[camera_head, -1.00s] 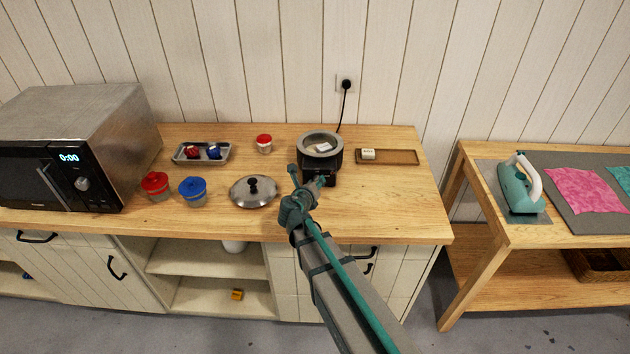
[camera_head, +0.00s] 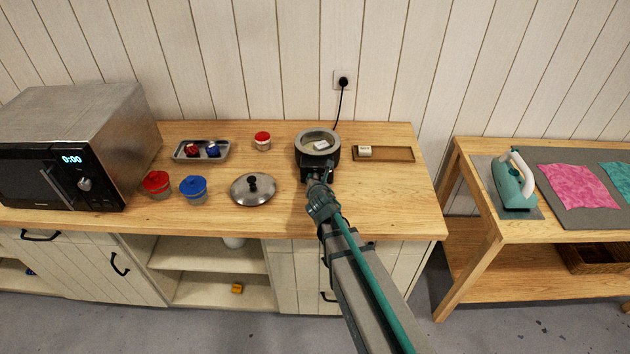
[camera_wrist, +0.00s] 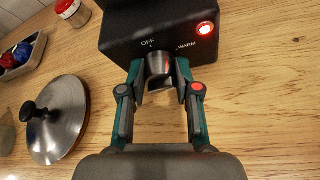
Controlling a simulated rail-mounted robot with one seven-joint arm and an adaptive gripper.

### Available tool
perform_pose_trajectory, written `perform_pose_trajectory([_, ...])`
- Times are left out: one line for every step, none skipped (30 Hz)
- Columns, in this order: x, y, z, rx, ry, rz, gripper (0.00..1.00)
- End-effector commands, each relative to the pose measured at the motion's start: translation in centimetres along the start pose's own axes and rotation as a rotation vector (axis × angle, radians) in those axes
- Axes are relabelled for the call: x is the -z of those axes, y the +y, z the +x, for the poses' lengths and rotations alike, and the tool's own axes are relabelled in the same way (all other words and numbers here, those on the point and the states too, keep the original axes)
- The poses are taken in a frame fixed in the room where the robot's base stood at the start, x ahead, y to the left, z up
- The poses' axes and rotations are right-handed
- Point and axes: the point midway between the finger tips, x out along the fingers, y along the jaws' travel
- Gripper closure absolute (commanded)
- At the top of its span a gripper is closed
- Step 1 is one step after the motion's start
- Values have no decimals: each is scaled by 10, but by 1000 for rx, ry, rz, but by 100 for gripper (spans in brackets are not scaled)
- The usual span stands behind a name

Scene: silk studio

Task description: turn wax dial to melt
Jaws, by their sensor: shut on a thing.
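The black wax pot (camera_head: 304,157) stands on the wooden counter, with a pale block in its bowl. In the wrist view its front box (camera_wrist: 125,35) shows the labels OFF and WARM and a lit red lamp (camera_wrist: 206,30). No melt label can be read. The silver wax dial (camera_wrist: 158,66) sits on the front of the box. My gripper (camera_wrist: 160,75) is shut on the dial, one finger on each side. In the head view my gripper (camera_head: 318,178) is at the pot's front and my arm hides the dial.
A metal lid (camera_head: 253,190) lies left of the pot. Red (camera_head: 156,184) and blue (camera_head: 194,189) lidded jars stand further left, by the microwave (camera_head: 70,150). A wooden tray (camera_head: 390,154) with a pale block is right of the pot. The counter's front right is clear.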

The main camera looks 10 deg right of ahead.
Motion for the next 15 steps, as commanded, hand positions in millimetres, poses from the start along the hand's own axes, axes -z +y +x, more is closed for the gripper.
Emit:
perform_pose_trajectory([1, -1, 0, -13, -1, 27, 100])
perform_pose_trajectory([2, -1, 1, -20, 0, 40, 100])
perform_pose_trajectory([2, -2, 1, -29, 1, 60, 100])
perform_pose_trajectory([2, -2, 1, -36, 1, 74, 100])
perform_pose_trajectory([2, -3, 1, -43, 1, 87, 100])
perform_pose_trajectory([3, -3, 1, -52, 2, 107, 100])
perform_pose_trajectory([3, -3, 2, -59, 2, 119, 100])
perform_pose_trajectory([4, -4, 2, -66, 2, 132, 100])
perform_pose_trajectory([4, -4, 2, -75, 3, 151, 100])
perform_pose_trajectory([4, -4, 2, -82, 3, 164, 100])
perform_pose_trajectory([4, -4, 2, -89, 4, 177, 100])
perform_pose_trajectory([5, -4, 2, -97, 4, 195, 100])
perform_pose_trajectory([5, -5, 3, -104, 5, 208, 100])
perform_pose_trajectory([5, -5, 3, -110, 5, 219, 100])
perform_pose_trajectory([6, -5, 3, -118, 6, 237, 100])
